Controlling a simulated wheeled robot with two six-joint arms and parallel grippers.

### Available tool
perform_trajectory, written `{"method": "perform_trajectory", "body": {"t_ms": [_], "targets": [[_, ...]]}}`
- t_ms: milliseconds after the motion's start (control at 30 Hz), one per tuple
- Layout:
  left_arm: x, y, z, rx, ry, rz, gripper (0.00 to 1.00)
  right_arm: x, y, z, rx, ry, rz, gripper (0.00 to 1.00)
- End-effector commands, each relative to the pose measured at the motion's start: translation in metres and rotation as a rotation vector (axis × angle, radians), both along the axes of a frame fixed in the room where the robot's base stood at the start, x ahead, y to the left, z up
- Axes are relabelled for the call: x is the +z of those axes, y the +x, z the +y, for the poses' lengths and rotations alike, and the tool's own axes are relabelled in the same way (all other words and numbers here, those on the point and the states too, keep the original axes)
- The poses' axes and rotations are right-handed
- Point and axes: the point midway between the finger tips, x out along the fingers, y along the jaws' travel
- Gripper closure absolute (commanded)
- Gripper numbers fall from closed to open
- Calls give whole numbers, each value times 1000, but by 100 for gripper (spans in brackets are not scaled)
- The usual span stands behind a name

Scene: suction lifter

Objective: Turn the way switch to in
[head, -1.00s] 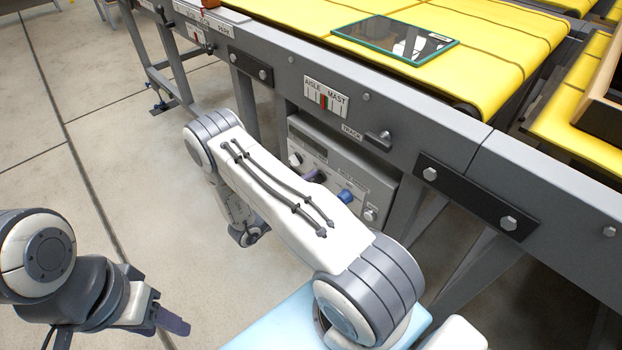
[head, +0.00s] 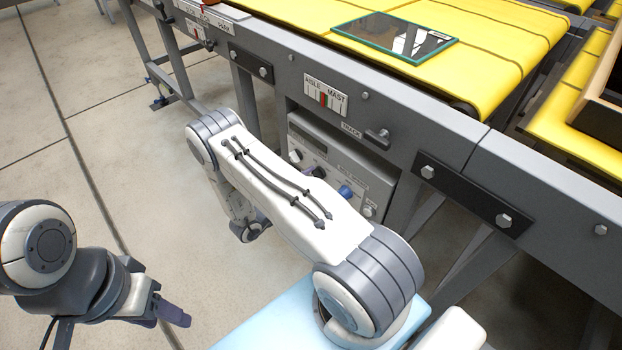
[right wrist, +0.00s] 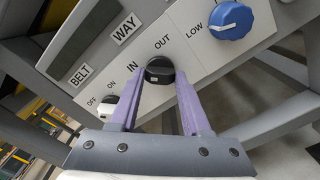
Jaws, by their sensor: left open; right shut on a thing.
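The way switch (right wrist: 158,68) is a black knob under the WAY label, with IN printed to its left and OUT above it. My right gripper (right wrist: 160,76) has its purple fingers on both sides of the knob and is shut on it. A small pale mark shows on the knob's near face; I cannot tell for sure which word the knob points to. In the head view the knob (head: 319,172) shows dark on the control box (head: 350,165), and my right arm hides the right gripper. My left gripper (head: 172,312) is open and empty at the lower left, over the floor.
A blue knob (right wrist: 231,21) marked LOW is right of the switch, and a white belt knob (right wrist: 108,106) with OFF and ON is left. Above the box runs the grey conveyor frame (head: 395,120) with a track handle (head: 378,138). A glass-like panel (head: 395,38) lies on the yellow belt.

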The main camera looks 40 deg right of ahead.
Motion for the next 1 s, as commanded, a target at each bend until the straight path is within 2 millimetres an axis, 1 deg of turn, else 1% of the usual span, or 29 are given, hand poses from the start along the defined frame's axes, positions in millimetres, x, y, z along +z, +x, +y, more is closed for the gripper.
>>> {"method": "perform_trajectory", "body": {"t_ms": [267, 300, 333, 367, 633, 733, 867, 1000], "targets": [[0, 0, 0, 0, 0, 0, 50, -1, 2, 1, 8, 4, 2, 100], [0, 0, 0, 0, 0, 0, 50, -2, 2, 1, 8, 4, 2, 37], [0, 0, 0, 0, 0, 0, 50, -1, 2, 1, 8, 4, 2, 26], [0, 0, 0, 0, 0, 0, 50, -1, 2, 1, 7, 4, 2, 22], [0, 0, 0, 0, 0, 0, 50, -1, 0, 0, 2, 2, 1, 22], [0, 0, 0, 0, 0, 0, 50, -1, 0, 5, 3, 1, 1, 22], [0, 0, 0, 0, 0, 0, 50, -1, 0, 23, 8, 1, 1, 22], [0, 0, 0, 0, 0, 0, 50, -1, -2, 52, 9, 2, 0, 22]]}}
